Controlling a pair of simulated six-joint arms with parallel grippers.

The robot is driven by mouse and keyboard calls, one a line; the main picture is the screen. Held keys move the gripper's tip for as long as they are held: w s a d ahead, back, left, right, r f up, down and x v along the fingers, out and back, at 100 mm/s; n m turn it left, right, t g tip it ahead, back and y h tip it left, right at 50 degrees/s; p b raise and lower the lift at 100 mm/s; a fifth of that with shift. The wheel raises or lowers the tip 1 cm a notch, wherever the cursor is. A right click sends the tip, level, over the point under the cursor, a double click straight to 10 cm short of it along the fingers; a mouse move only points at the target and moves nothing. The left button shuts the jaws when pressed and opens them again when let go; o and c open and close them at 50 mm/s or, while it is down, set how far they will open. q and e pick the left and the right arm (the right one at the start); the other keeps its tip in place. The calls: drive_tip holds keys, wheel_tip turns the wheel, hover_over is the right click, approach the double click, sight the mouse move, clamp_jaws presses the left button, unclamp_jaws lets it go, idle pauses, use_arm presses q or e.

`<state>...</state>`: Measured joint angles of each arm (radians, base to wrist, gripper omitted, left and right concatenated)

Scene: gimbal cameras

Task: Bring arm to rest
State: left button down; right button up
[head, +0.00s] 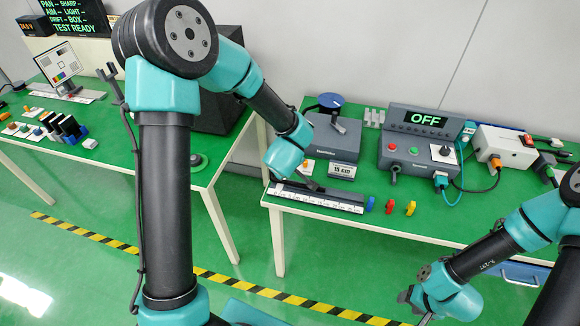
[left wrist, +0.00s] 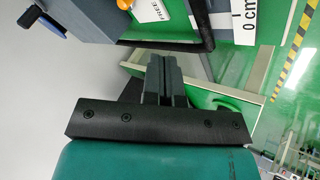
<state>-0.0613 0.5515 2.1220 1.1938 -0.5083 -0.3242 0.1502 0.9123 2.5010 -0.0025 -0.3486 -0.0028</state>
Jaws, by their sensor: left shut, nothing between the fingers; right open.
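My left arm comes in large across the head view and reaches down to the left edge of the right-hand green table (head: 385,222). My right arm comes in from the right edge. Its gripper (head: 414,306) is open and empty, low over the floor in front of the table.
A control box reading OFF (head: 425,120), a white power box (head: 500,143) and cables stand at the back of the right table. A white ruler strip (head: 318,198) and coloured pieces (head: 390,206) lie along its front. The left table (head: 150,150) holds a monitor (head: 62,65).

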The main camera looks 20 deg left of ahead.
use_arm(q)
drive_tip(key=shift+v, duration=0.75)
